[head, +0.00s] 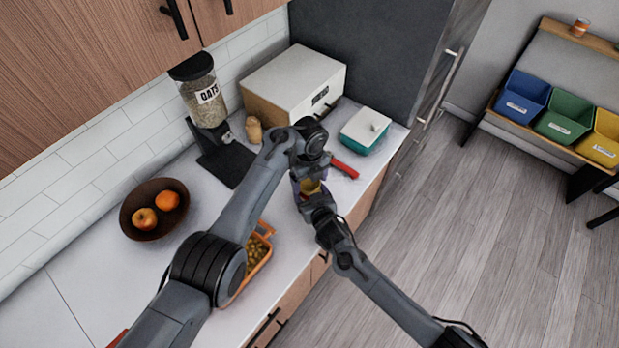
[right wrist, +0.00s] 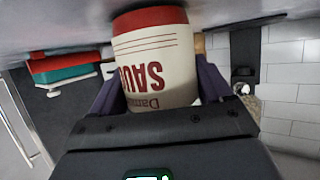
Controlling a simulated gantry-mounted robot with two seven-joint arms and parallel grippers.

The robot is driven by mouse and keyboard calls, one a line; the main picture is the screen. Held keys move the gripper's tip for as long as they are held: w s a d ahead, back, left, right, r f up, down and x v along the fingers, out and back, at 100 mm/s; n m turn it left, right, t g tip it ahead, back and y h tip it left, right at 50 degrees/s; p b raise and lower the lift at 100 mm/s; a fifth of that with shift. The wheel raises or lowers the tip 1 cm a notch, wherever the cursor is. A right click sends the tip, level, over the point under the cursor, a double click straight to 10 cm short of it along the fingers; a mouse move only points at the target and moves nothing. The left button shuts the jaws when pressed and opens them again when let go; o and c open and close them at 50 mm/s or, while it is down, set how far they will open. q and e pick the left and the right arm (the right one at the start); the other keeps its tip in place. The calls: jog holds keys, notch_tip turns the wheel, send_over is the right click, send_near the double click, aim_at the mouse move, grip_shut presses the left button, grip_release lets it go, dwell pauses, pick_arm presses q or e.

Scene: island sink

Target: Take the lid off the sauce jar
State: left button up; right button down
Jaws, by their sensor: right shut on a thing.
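The sauce jar (right wrist: 155,60) has a cream label and red bands. It appears upside down in the right wrist view, where its lid end is hidden behind my gripper. My right gripper (right wrist: 160,95) is shut on the jar's sides, with purple fingers on both sides.
A teal box with a white lid (head: 365,130) and a red object (head: 345,168) lie beyond the grippers. An orange tray (head: 262,232), a fruit bowl (head: 127,222), an oats dispenser (head: 205,100) and a white bread box (head: 290,88) stand on the counter.

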pick_arm(q)
jog(key=c, duration=0.9)
jog(key=n, duration=0.7)
jog(key=o, duration=1.2)
jog(key=shift+c, duration=0.2)
